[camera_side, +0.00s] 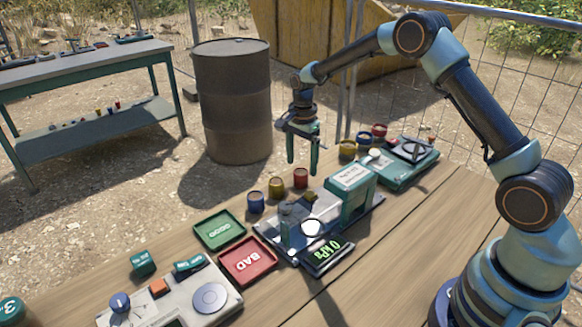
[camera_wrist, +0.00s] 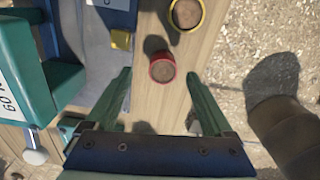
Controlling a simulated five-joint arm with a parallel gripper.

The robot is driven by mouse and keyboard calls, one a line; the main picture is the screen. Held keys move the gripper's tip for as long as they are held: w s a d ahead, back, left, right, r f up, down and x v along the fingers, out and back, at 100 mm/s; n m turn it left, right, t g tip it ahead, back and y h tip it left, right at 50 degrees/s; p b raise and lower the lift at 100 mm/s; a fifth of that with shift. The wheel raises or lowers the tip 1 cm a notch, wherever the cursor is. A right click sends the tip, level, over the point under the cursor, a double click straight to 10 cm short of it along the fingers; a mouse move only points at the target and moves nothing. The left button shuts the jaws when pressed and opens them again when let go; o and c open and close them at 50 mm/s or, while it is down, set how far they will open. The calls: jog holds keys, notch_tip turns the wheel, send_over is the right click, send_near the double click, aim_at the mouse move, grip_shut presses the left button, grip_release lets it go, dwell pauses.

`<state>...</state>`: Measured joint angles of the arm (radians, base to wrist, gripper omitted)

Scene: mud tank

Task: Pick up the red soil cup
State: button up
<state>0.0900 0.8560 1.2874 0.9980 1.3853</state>
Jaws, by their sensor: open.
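The red soil cup (camera_side: 301,178) stands upright on the wooden table, at the right end of a row with a yellow cup (camera_side: 276,187) and a blue cup (camera_side: 256,201). In the wrist view the red cup (camera_wrist: 162,68) shows from above, brown soil inside, beyond and between my fingertips. My gripper (camera_side: 302,170) is open and empty, its green fingers pointing down near the red cup in the side view. In the wrist view my gripper (camera_wrist: 158,82) has its fingers spread, one on each side. Neither finger visibly grips the cup.
A teal press machine (camera_side: 347,195) with a 0 kPa display stands close beside the cups. Green GOOD (camera_side: 220,230) and red BAD (camera_side: 248,261) trays lie at left. Another red cup (camera_side: 379,131) stands farther back beside yellow and blue cups. A rusty barrel (camera_side: 232,100) stands behind the table.

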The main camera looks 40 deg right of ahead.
aim_at(301, 174)
jog(key=f, duration=0.5)
jog(key=shift+w+d, duration=0.2)
jog(key=shift+w, duration=0.05)
grip_shut()
